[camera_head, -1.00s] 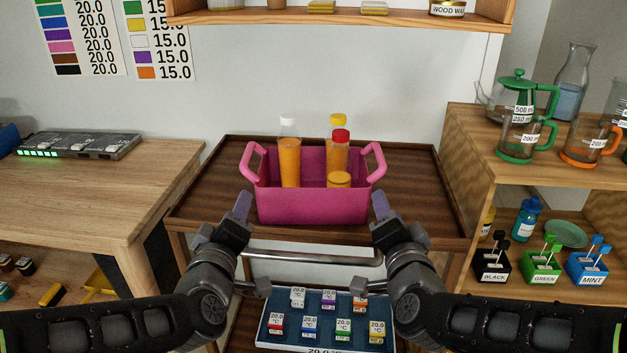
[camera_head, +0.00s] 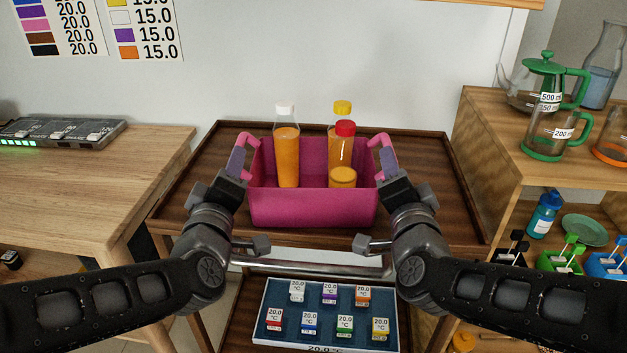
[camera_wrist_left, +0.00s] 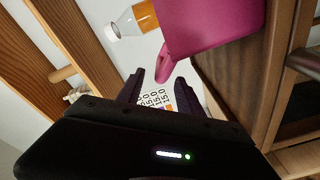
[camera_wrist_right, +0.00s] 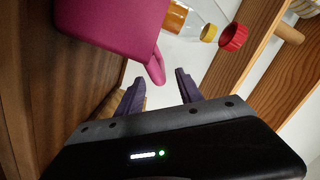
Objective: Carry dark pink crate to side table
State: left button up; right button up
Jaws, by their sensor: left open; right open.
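The dark pink crate (camera_head: 312,208) stands upright on the dark wooden side table or cart top (camera_head: 440,218). It holds several bottles of orange liquid, among them a white-capped bottle (camera_head: 287,150) and a red-capped bottle (camera_head: 344,143). My left gripper (camera_head: 238,165) is open at the crate's left handle. In the left wrist view that handle (camera_wrist_left: 165,62) reaches between the open fingers (camera_wrist_left: 152,85). My right gripper (camera_head: 386,165) is open at the right handle. In the right wrist view that handle (camera_wrist_right: 155,66) lies just ahead of and between the open fingers (camera_wrist_right: 160,88).
A wooden table (camera_head: 100,185) with a grey device (camera_head: 60,133) stands on the left. A wooden shelf (camera_head: 500,130) with a green-handled jug (camera_head: 548,115) stands on the right. A tray of labelled small blocks (camera_head: 265,335) lies on the lower level. A metal bar (camera_head: 310,268) runs along the front.

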pick_arm(q)
jog(key=w, duration=0.7)
jog(key=shift+w, duration=0.2)
pick_arm(e)
jog(key=w, duration=0.7)
jog(key=shift+w, duration=0.2)
pick_arm(q)
grip_shut()
pick_arm(e)
grip_shut()
